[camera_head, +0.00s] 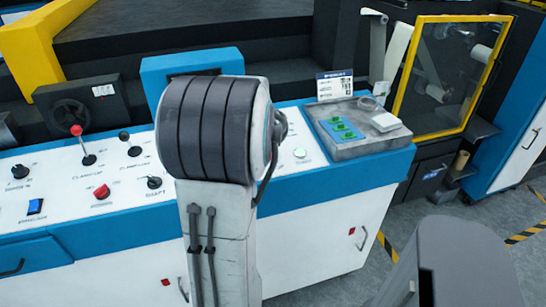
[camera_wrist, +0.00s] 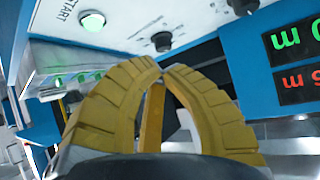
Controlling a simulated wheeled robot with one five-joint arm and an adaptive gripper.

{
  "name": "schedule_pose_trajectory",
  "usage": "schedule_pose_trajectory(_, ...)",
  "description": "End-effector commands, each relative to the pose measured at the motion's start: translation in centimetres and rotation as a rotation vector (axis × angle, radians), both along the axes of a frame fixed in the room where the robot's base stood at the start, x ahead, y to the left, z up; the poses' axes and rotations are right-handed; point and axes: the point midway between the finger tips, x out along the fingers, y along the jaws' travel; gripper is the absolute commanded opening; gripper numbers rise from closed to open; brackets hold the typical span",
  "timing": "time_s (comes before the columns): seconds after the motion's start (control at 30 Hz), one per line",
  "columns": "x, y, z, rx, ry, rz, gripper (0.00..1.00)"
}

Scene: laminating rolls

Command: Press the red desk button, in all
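A red button or knob (camera_head: 102,191) sits on the white top of the control desk (camera_head: 125,180), left of my arm, in the head view. I cannot tell its exact type. A red-balled lever (camera_head: 76,130) stands behind it and to its left. My gripper (camera_wrist: 161,69) shows in the wrist view with yellow ribbed fingers. Its tips meet and nothing shows between them. It is close to the desk panel, near a green START button (camera_wrist: 92,20) and a black knob (camera_wrist: 162,41). The red button is not visible in the wrist view. My arm hides the gripper in the head view.
Several black knobs and a blue switch (camera_head: 35,206) share the desk top. A yellow-framed window (camera_head: 450,75) is beyond. A display panel (camera_wrist: 296,57) is right of the fingers.

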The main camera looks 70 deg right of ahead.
Motion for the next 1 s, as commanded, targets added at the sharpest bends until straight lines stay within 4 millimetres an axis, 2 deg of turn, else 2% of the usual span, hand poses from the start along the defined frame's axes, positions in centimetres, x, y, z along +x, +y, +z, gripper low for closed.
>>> schedule_pose_trajectory(0.4, 0.4, -0.6, -5.0, 0.000, -0.003, 0.004, 0.00)
schedule_pose_trajectory(0.7, 0.6, -0.9, -6.3, 0.001, -0.003, 0.005, 0.00)
schedule_pose_trajectory(1.0, 0.6, -0.9, -6.4, 0.001, -0.003, 0.005, 0.00)
